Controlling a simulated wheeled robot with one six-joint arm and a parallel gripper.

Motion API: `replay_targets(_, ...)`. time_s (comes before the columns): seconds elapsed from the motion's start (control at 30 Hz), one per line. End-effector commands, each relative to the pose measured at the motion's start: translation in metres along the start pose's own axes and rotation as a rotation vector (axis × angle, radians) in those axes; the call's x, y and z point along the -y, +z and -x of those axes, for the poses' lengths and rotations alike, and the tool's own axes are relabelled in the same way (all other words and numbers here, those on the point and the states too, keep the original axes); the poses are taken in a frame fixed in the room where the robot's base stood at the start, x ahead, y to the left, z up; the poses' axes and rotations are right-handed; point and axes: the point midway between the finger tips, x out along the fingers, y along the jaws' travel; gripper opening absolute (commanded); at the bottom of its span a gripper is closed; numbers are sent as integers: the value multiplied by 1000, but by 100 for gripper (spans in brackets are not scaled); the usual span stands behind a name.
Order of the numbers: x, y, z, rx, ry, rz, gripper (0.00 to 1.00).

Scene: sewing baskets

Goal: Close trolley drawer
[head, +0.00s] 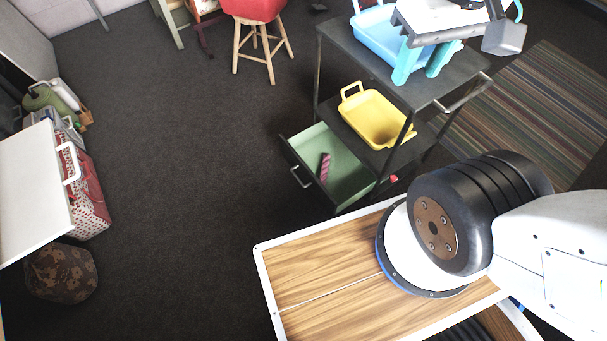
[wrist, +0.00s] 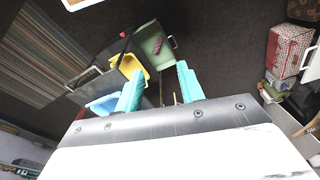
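The dark trolley (head: 463,76) stands at the upper right of the head view and at the left of the wrist view (wrist: 92,82). Its low drawer (head: 349,178), green inside, is pulled out toward the left and holds a pink item (head: 325,167). The drawer's handle (head: 300,178) is on its outer front. The wrist view also shows the open drawer (wrist: 150,36) and its handle (wrist: 173,42). My gripper (head: 420,76) has teal fingers spread apart with nothing between them. It appears over the trolley top in the head view, apart from the drawer.
A blue basket (head: 372,38) is on the trolley top, partly hidden by my gripper. A yellow basket (head: 376,121) is on the shelf below. A stool with a red seat (head: 254,8) stands behind. A striped rug (head: 545,105) lies right. Dark floor (head: 190,150) left of the drawer is clear.

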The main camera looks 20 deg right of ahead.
Motion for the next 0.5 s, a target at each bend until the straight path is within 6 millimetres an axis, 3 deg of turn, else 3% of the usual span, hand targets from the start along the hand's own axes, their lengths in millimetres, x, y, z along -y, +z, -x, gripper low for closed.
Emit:
replay_targets(0.03, 2, 0, 0, 1, -1, 9, 23)
replay_targets(0.1, 5, -2, -6, 29, -3, 25, 4)
replay_targets(0.13, 6, -2, -9, 48, -3, 32, 0)
replay_targets(0.27, 16, -11, -30, 164, -2, 78, 0)
replay_targets(0.5, 33, -48, -70, 367, 54, 196, 0)
